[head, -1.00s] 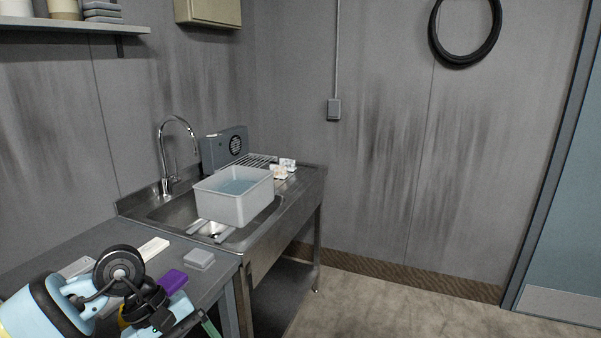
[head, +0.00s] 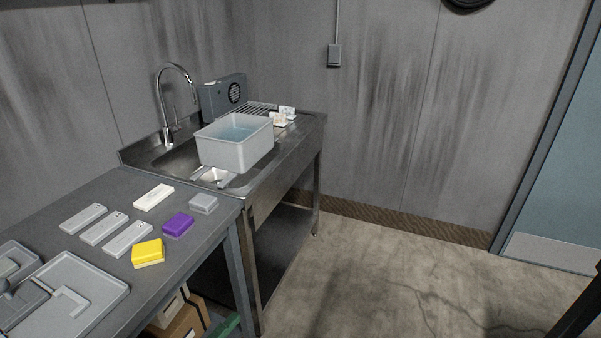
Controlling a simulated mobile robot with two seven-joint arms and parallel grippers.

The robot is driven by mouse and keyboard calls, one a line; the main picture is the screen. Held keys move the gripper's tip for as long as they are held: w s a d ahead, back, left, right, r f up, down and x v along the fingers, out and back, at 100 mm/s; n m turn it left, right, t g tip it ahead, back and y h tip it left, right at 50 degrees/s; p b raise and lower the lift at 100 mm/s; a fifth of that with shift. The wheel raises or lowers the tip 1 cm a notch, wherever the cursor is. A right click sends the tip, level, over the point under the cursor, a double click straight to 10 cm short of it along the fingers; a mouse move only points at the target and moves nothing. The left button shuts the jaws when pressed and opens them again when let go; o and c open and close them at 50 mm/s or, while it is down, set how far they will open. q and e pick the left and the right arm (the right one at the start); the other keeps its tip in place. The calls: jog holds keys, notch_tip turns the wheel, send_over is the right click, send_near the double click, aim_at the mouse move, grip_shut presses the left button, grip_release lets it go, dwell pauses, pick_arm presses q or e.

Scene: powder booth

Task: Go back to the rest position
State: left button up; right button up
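Neither of my grippers is in the head view. The grey workbench (head: 95,200) at the left holds a yellow sponge block (head: 148,252), a purple block (head: 178,224), a white block (head: 154,197) and a small grey box (head: 203,203). Several flat grey pieces with a hole at one end, such as this grey piece (head: 128,239), lie in a row beside them. A grey tray (head: 105,291) with a grey angled part on it lies at the bench's near left.
A steel sink (head: 290,150) stands beyond the bench, with a tall faucet (head: 160,95). A grey tub of water (head: 225,153) sits over the basin. A wire rack and a grey speaker-like box (head: 222,97) are behind. The floor (head: 390,270) to the right is clear.

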pick_arm(q)
jog(key=s+a+f+n+g+y, duration=0.3)
jog(key=s+a+f+n+y, duration=0.1)
jog(key=s+f+n, duration=0.6)
jog(key=s+a+f+n+g+y, duration=0.4)
jog(key=s+a+f+n+y, duration=0.1)
jog(key=s+f+n, duration=0.4)
notch_tip(320, 180, down, 2)
jog(key=shift+s+a+f+n+y, duration=0.2)
jog(key=shift+s+a+n+y, duration=0.3)
jog(key=shift+s, duration=0.6)
jog(key=shift+d, duration=0.2)
